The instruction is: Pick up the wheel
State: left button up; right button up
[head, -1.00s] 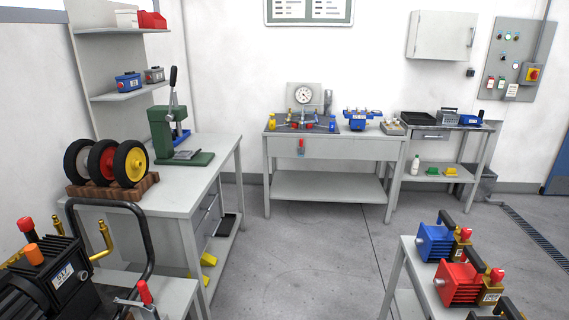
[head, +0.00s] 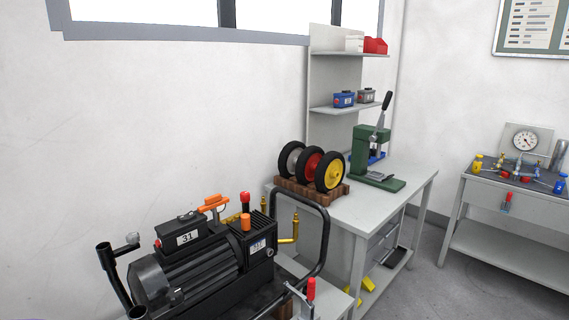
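Three black-tyred wheels stand upright in a row on a brown wooden rack at the near left end of a grey workbench in the head view. The left wheel (head: 291,158) has a grey hub, the middle wheel (head: 310,164) a red hub, and the right wheel (head: 333,173) a yellow hub. The wheels partly cover one another. The wooden rack (head: 297,192) rests on the workbench (head: 396,206). Neither of my grippers is in view.
A black motor-pump unit (head: 190,275) with a bent black tube handle (head: 325,240) stands in front of the bench. A green lever press (head: 372,160) stands right of the wheels. A shelf unit (head: 335,110) rises behind. Floor (head: 430,275) is clear on the right.

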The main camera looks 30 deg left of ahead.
aim_at(289, 155)
jog(key=u, duration=0.95)
